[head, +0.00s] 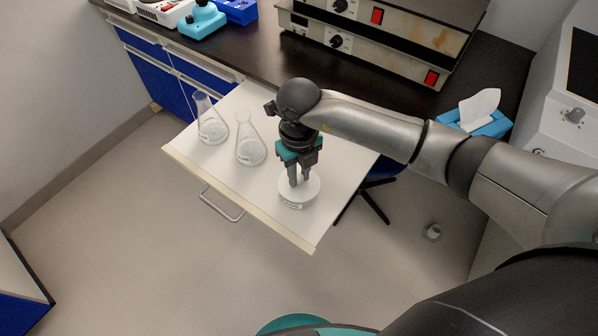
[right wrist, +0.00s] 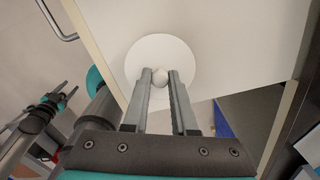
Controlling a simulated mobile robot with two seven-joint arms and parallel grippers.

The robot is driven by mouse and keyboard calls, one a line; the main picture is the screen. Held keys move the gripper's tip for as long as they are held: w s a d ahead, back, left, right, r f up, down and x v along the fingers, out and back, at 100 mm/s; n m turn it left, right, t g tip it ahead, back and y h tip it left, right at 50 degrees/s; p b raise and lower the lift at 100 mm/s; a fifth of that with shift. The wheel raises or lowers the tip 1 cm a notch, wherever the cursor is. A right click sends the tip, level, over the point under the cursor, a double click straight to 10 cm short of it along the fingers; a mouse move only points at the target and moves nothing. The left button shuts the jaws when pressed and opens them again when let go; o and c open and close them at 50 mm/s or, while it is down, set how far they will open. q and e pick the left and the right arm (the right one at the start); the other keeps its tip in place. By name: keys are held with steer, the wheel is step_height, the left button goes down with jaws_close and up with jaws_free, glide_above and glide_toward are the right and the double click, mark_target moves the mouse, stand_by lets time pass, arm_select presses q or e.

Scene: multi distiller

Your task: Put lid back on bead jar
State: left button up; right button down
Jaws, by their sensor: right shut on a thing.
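My right gripper (head: 299,182) points straight down over the pull-out board and is shut on the round knob (right wrist: 159,77) of a white lid. The lid (head: 312,188) is a flat white disc; it also shows in the right wrist view (right wrist: 160,50). The bead jar (head: 292,205), with dark print on its side, is directly under the lid near the board's front right edge. I cannot tell whether the lid rests on the rim or is slightly above it. My left gripper (right wrist: 66,94) shows only at the left of the right wrist view, apart from the jar, its fingers seemingly spread and empty.
Two glass flasks with pale contents, one (head: 250,150) and another (head: 211,128), stand on the white board (head: 340,160) left of my right gripper. A dark bench with a metal instrument (head: 375,45) and a blue tissue box (head: 485,125) is behind.

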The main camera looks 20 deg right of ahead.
steer(key=shift+c, duration=0.8)
jaws_free()
steer(key=shift+r+p, duration=2.95)
steer(key=shift+r, duration=0.55)
steer(key=shift+c, duration=0.2)
jaws_close()
steer(key=shift+f, duration=0.2)
